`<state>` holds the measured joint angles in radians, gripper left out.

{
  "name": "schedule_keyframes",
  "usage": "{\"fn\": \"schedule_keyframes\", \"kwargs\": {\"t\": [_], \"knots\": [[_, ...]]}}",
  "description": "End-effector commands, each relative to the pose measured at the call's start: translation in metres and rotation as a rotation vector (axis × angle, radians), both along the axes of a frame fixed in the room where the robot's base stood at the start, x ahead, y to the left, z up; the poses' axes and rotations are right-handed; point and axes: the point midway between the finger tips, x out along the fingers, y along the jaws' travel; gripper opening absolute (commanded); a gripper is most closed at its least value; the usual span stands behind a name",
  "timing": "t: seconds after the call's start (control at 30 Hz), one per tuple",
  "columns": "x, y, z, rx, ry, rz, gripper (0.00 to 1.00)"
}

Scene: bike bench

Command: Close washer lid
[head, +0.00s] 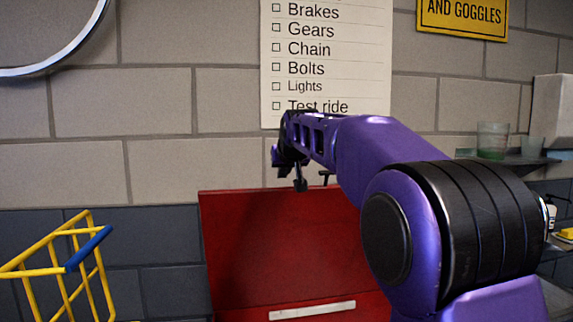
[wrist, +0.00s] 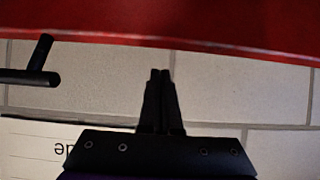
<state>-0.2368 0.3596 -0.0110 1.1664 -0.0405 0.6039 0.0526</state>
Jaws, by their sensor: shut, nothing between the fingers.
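The red washer lid (head: 275,250) stands raised against the wall in the head view, with a pale strip low on its face. Its red edge also spans the top of the wrist view (wrist: 190,28). My gripper (head: 300,184) is at the lid's upper edge in the head view, partly hidden by my purple arm. In the wrist view its two black fingertips (wrist: 160,74) are together and empty, pointing toward the lid edge. The washer's body below the lid is out of view.
A yellow wire frame with a blue grip (head: 90,248) stands at the lower left. A checklist (head: 325,60) hangs on the block wall. A shelf with cups (head: 492,140) is at the right. A black T-shaped piece (wrist: 38,68) shows left of my fingers in the wrist view.

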Motion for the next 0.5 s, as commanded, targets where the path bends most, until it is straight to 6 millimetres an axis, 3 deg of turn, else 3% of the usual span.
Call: {"fn": "schedule_keyframes", "kwargs": {"t": [0.3,0.5], "knots": [[-0.028,-0.006,-0.012,0.000,-0.002,-0.001,0.00],[-0.036,-0.007,-0.014,0.000,-0.001,-0.001,0.00]]}}
